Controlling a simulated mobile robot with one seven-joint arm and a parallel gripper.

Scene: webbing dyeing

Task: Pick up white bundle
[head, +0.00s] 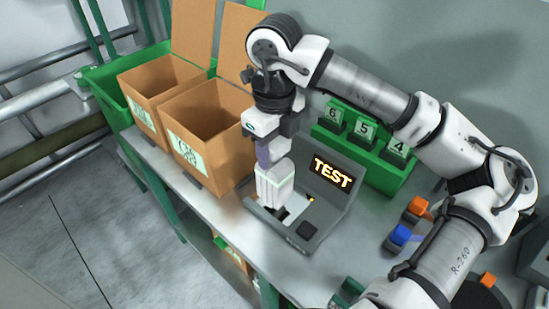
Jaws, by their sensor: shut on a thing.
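A white bundle (274,187) with a thin pale band stands roughly upright above the grey test device (325,220), near the middle of the view. My gripper (270,155) points down from above and is shut on the upper part of the white bundle. A purple patch (263,153) shows between the gripper and the white part; I cannot tell what it belongs to. The bundle's lower end is at a pale opening in the device, and I cannot tell whether it touches. The device's screen (332,173) reads TEST in orange.
Two open cardboard boxes (212,118) (158,77) with labels stand left of my gripper. A green rack (372,154) with blocks numbered 6, 5 and 4 is behind the device. Orange (420,206) and blue (400,234) pieces lie to the right. The bench's front edge is at left.

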